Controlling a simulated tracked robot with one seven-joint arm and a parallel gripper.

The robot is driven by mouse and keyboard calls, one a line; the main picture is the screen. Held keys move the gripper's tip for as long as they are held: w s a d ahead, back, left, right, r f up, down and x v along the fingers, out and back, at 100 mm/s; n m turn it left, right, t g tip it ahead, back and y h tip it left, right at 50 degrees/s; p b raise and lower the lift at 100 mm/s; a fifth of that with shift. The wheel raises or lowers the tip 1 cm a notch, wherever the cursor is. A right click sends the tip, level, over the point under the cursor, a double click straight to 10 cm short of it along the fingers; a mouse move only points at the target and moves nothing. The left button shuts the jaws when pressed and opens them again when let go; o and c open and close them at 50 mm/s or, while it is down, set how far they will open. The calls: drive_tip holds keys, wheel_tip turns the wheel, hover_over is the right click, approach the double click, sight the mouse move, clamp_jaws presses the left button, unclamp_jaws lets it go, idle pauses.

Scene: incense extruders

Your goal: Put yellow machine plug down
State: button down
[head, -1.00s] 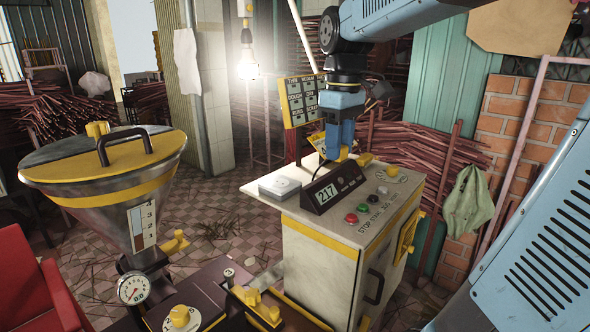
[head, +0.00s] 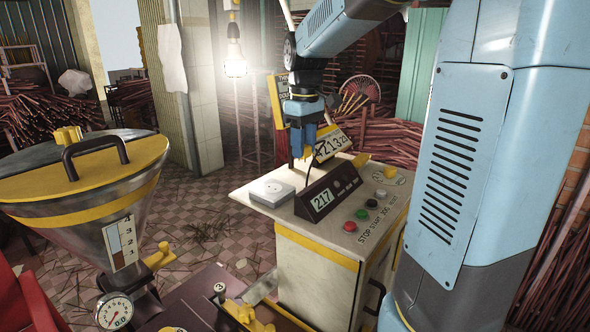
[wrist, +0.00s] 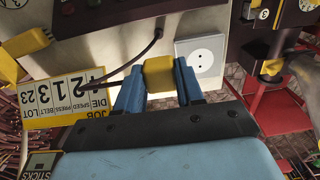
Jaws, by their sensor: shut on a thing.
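My gripper (head: 303,153) is shut on the yellow machine plug (wrist: 160,77), which sits between its two blue fingers in the wrist view. In the head view the plug (head: 307,154) shows small below the fingers, above the back of the cream cabinet top (head: 297,218). A dark cord (wrist: 130,63) runs from the display box (head: 332,194), which reads 217, toward the gripper. The white socket box (head: 271,190) lies flat on the cabinet top at its left end. In the wrist view the socket (wrist: 202,56) is just right of the plug, apart from it.
A job card (wrist: 65,100) stands beside the gripper. Red, green and white buttons (head: 361,214) and a yellow knob (head: 361,160) are on the cabinet top. A steel hopper (head: 85,190) stands at left. A lit bulb (head: 235,68) hangs behind.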

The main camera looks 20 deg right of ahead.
hover_over(297, 184)
wheel_tip(297, 184, down, 6)
drive_tip(key=shift+r, duration=0.2)
drive_tip(key=shift+f, duration=1.4)
drive_tip(key=shift+f, duration=0.6)
drive_tip(key=c, duration=0.7)
unclamp_jaws()
